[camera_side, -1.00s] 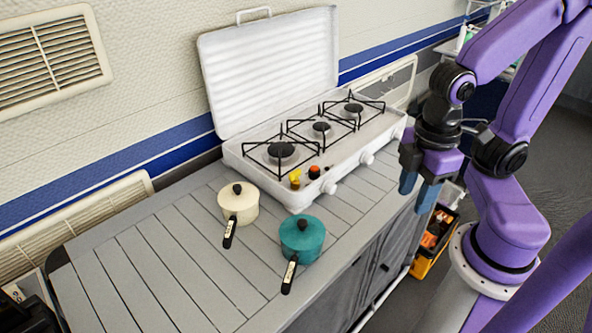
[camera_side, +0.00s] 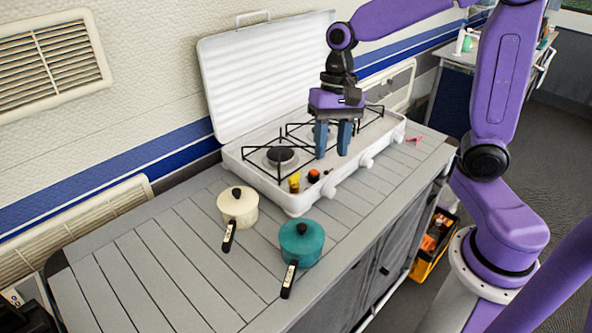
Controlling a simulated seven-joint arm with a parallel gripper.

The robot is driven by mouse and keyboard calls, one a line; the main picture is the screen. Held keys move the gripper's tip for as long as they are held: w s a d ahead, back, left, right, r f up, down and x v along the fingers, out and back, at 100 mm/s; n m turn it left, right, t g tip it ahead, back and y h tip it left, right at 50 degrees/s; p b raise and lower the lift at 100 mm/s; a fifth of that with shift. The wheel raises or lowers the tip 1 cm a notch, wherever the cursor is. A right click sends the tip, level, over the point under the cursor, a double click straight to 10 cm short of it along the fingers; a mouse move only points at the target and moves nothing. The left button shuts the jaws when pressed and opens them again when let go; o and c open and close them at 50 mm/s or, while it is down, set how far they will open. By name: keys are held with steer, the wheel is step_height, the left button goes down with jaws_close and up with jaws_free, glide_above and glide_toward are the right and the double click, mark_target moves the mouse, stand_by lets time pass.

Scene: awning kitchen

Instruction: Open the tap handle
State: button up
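The white stove (camera_side: 350,187) stands open on the slatted worktop with several burners. No part is plainly recognisable as the tap handle. A small yellow piece (camera_side: 294,181) and an orange-red piece with a dark base (camera_side: 313,176) stand at the stove's near left corner; either may be a tap part. White knobs (camera_side: 367,162) line its front. My gripper (camera_side: 332,150) points down over the middle of the stove, its two blue fingers apart with nothing seen between them. It is right of and above the coloured pieces and hides part of the middle burner.
A cream pan (camera_side: 238,205) and a teal pan (camera_side: 302,243) stand on the worktop (camera_side: 160,270) in front of the stove. The raised lid (camera_side: 265,80) stands behind the burners. A small pink-red item (camera_side: 414,139) lies at the stove's right.

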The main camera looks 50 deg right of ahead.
steer(key=w+d+m+y, duration=0.1)
steer(key=w+d+m, duration=0.3)
steer(key=w+m, duration=0.35)
steer(key=m+t+y, duration=0.1)
steer(key=m, duration=0.4)
glide_toward(295, 175)
steer(key=x, duration=0.8)
steer(key=shift+a+f, duration=0.15)
steer(key=shift+f, duration=0.15)
jaws_close()
